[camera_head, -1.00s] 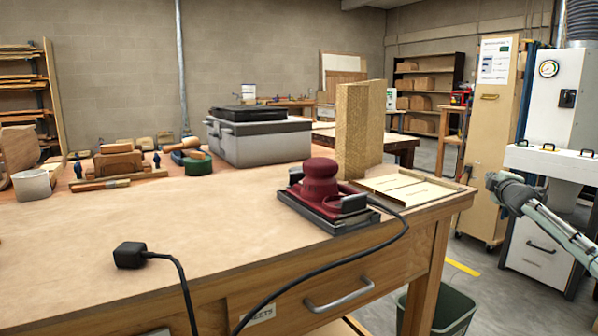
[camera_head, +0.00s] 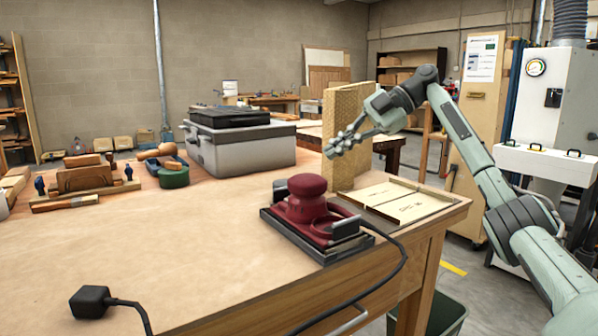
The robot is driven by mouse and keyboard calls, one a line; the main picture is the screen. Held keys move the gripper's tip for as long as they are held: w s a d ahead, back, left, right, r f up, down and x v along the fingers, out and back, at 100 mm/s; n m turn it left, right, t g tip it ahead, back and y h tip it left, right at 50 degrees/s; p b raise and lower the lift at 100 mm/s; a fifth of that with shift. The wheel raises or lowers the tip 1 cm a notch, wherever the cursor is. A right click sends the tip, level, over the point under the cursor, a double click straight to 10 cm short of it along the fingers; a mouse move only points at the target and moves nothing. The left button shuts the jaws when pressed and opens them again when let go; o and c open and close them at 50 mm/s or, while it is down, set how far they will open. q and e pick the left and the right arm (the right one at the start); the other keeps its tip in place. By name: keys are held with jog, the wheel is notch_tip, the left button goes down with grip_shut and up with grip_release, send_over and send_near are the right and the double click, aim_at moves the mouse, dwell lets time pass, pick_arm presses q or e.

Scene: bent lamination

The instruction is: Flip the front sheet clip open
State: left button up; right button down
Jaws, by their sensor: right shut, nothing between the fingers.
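A red and black sander (camera_head: 307,208) sits flat on the workbench (camera_head: 150,250). A dark grey clip-like part (camera_head: 346,226) shows at its right end, and another (camera_head: 285,188) at its left end. I cannot tell which is the front sheet clip, or whether either is open. My right gripper (camera_head: 334,150) is shut and empty. It is raised above and behind the sander, in front of the upright tan sheet-like block, touching neither clip. My left gripper is out of view.
The upright block (camera_head: 342,105) stands behind the sander. Flat labelled sheets (camera_head: 400,200) lie in a shallow tray to its right. A black cord (camera_head: 385,285) loops over the bench's front edge. A grey case (camera_head: 240,148) stands behind; bare benchtop lies left.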

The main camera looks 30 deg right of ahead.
aim_at(285, 194)
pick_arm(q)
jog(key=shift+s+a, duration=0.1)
pick_arm(e)
jog(key=shift+s+a, duration=0.15)
jog(key=shift+a, duration=0.1)
jog(key=x, duration=0.9)
jog(key=shift+s+a+f, duration=0.1)
jog(key=shift+w+a+f, duration=0.2)
jog(key=shift+a+f, duration=0.05)
jog(key=shift+a, duration=0.1)
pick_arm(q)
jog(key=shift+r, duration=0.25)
